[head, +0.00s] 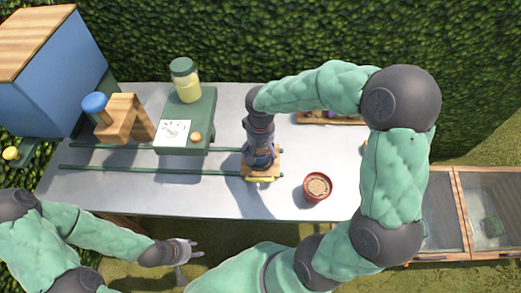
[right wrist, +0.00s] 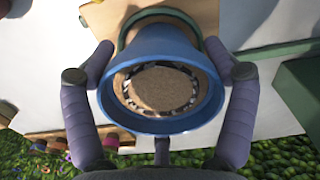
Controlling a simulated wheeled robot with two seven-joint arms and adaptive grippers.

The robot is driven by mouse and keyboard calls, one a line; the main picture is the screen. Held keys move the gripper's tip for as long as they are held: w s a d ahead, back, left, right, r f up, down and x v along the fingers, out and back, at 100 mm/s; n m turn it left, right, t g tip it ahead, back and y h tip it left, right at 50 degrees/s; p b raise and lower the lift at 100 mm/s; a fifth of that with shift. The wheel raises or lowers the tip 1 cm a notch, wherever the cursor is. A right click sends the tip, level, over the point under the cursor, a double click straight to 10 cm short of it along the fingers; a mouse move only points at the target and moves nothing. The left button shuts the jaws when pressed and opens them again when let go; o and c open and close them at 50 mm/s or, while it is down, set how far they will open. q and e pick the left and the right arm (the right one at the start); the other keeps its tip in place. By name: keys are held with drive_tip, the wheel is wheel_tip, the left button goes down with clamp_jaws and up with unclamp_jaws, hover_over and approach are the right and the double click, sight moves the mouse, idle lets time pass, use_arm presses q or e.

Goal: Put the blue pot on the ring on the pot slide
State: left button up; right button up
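The blue pot (right wrist: 160,50), filled with brown soil, is between the fingers of my right gripper (right wrist: 160,50) in the right wrist view. The fingers flank the pot closely on both sides and look shut on it. A green ring (right wrist: 204,22) curves around the far side of the pot, over a wooden block. In the head view my right gripper (head: 260,152) points down over the wooden carriage (head: 262,173) of the pot slide (head: 160,171), mostly hiding the pot. Whether the pot rests fully on the ring is hard to tell. My left gripper (head: 183,250) is open and empty at the table's front edge.
A red pot with soil (head: 317,187) stands right of the carriage. A green stand (head: 205,120) with a yellow jar (head: 185,80), a wooden stand (head: 125,118) with a blue top and a blue box (head: 55,80) are at the left. The grey table's (head: 120,200) front is clear.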

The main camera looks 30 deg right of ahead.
sight(260, 154)
drive_tip(key=shift+o, duration=0.3)
drive_tip(key=shift+r, duration=0.3)
wheel_tip(260, 154, up, 12)
drive_tip(key=p, duration=0.4)
drive_tip(key=shift+f, duration=0.15)
idle(2.0)
